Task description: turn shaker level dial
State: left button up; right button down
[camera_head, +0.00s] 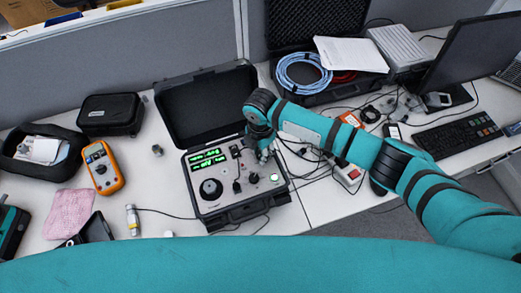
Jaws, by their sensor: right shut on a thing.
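The shaker unit (196,205) is an open black case with a grey panel, its lid raised behind it. The panel has green lit displays (208,158), a large black round dial (210,189) at the left and smaller knobs (237,187) near the middle. My right gripper (263,156) points down onto the upper right part of the panel. It is shut on a small dial there, which the fingers mostly hide. My left gripper is not in view.
An orange multimeter (103,168), a pink cloth (70,212) and black pouches (109,115) lie to the left. Cables run across the table right of the case. An open black case with blue cable (303,72), a keyboard (458,133) and a monitor (470,55) stand further right.

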jog(key=c, duration=1)
grip_release()
jog(key=shift+r, duration=0.1)
notch_tip(320, 180, up, 12)
jog(key=shift+f, duration=0.1)
